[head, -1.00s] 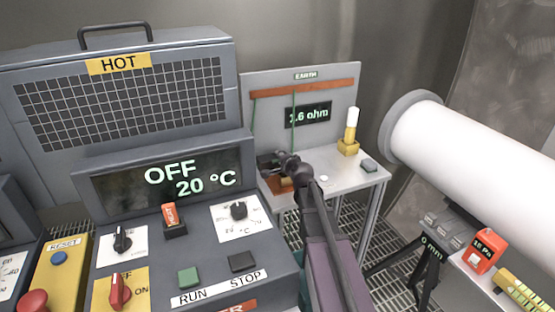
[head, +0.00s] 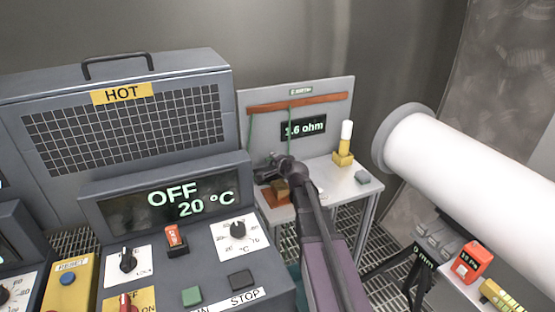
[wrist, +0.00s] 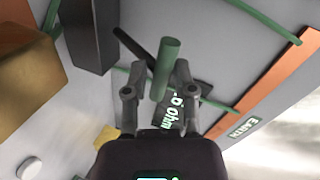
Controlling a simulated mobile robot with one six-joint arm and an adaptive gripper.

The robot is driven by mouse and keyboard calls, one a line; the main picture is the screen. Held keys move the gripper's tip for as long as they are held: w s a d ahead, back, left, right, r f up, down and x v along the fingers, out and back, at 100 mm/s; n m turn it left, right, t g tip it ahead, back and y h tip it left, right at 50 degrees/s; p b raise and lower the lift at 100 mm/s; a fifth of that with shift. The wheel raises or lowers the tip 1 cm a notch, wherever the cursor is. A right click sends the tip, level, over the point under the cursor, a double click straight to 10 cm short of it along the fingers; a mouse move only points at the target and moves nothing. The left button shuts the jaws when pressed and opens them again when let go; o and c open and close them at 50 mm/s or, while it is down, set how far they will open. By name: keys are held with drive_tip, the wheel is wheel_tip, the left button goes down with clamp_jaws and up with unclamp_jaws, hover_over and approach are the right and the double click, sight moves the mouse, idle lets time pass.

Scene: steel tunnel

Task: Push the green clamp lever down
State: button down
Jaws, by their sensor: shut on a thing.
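The green clamp lever (wrist: 166,68) shows in the wrist view as a green cylinder between my gripper's two fingers. My gripper (wrist: 156,88) is shut on it. A dark rod (wrist: 132,46) runs beside the cylinder; its join to the lever is hidden. The lever cannot be made out in the head view.
A backboard with a copper bar (head: 300,103), green wires and an ohm display (head: 303,127) stands behind. A yellow-and-white post (head: 344,145) is on the bench's right side. The heater panel (head: 165,200) is close on the left, a white tube (head: 470,175) on the right.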

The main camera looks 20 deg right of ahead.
drive_tip(key=shift+w+a+r+n+g+y+p, duration=0.15)
drive_tip(key=shift+a+r+n+g+p, duration=0.1)
drive_tip(key=shift+r+n+p, duration=0.3)
drive_tip(key=shift+w+a+r+n+g+y+p, duration=0.15)
drive_tip(key=shift+a+r+n+g+p, duration=0.15)
drive_tip(key=shift+n+p, duration=0.3)
drive_tip(key=n+p, duration=0.1)
drive_tip(key=r+n+g+p, duration=0.1)
drive_tip(key=p, duration=0.1)
drive_tip(key=shift+a+r, duration=0.1)
drive_tip(key=shift+a, duration=0.2)
drive_tip(key=n+g+p, duration=0.1)
drive_tip(key=r+n+p, duration=0.1)
drive_tip(key=p, duration=0.1)
drive_tip(key=shift+a+r+g, duration=0.15)
drive_tip(key=shift+a+g, duration=0.15)
drive_tip(key=shift+g, duration=0.05)
drive_tip(key=shift+s+r+n+g+p, duration=0.15)
drive_tip(key=shift+r+n+g+p, duration=0.15)
drive_tip(key=shift+n+p, duration=0.4)
drive_tip(key=s+d+r+n+g+h+p, duration=0.2)
drive_tip(key=r+n+g+p, duration=0.4)
drive_tip(key=p, duration=0.7)
drive_tip(key=shift+s+d+r+n, duration=0.4)
drive_tip(key=shift+s+n, duration=0.25)
drive_tip(key=shift+s, duration=0.15)
drive_tip(key=shift+f, duration=0.2)
